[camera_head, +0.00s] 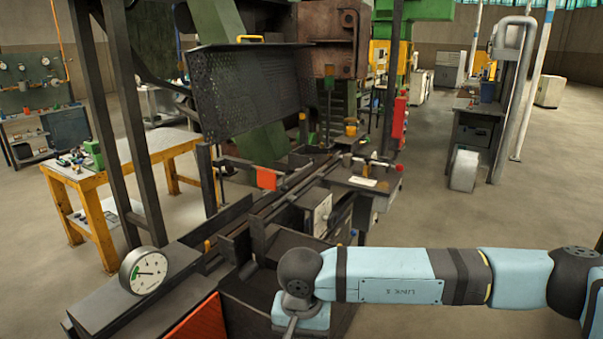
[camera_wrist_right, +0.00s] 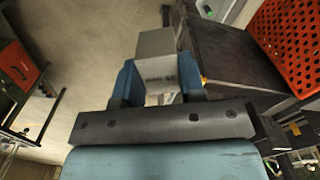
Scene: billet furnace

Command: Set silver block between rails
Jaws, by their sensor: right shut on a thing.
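The silver block (camera_wrist_right: 155,45) is a pale grey box with small dark lettering on its side, seen in the right wrist view. My right gripper (camera_wrist_right: 157,82) is shut on it, with one blue finger at each side. In the head view my right arm reaches in from the right and its wrist bends down at the bottom edge; the gripper and block do not show there. Dark parallel rails (camera_head: 274,204) run along the machine bed, beyond and left of my wrist. My left gripper is not in view.
A round dial gauge (camera_head: 143,270) stands on the machine's near left end. An orange-red perforated panel (camera_head: 193,322) is on its near side and also shows in the wrist view (camera_wrist_right: 288,45). A dark mesh guard (camera_head: 250,90) hangs above the bed. A yellow-legged workbench (camera_head: 130,155) stands left.

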